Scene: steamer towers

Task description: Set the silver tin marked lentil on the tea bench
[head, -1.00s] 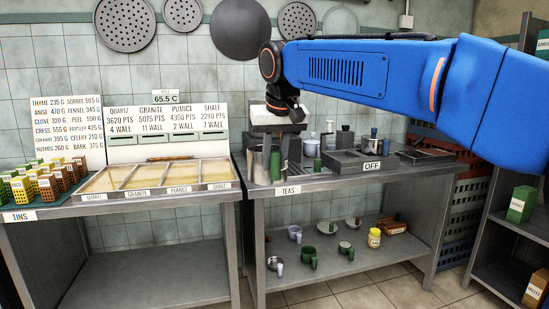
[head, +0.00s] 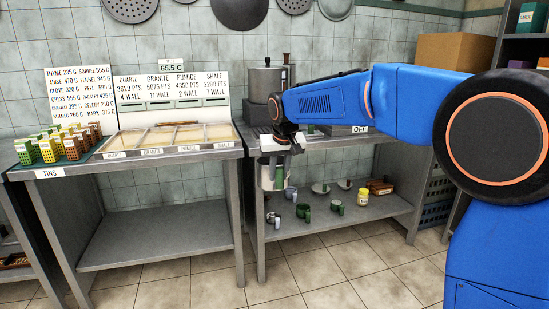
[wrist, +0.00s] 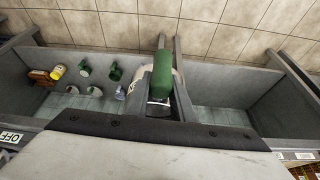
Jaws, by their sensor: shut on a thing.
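My gripper (head: 279,172) is shut on the green grip (wrist: 162,74) of a silver, tin-like vessel (head: 265,174). It holds the vessel in the air in front of the tea bench (head: 340,143), about level with the space under its top. In the wrist view the green grip lies between my fingers, and most of the vessel is hidden behind them. I cannot read a lentil mark on it. The bench's TEAS sign is hidden now.
A large steel pot (head: 262,82) stands on the tea bench behind my arm. Mugs, saucers and a yellow jar (head: 363,196) stand on its lower shelf. To the left is a bench with sorting trays (head: 170,138) and several perforated tins (head: 50,150). The floor in front is clear.

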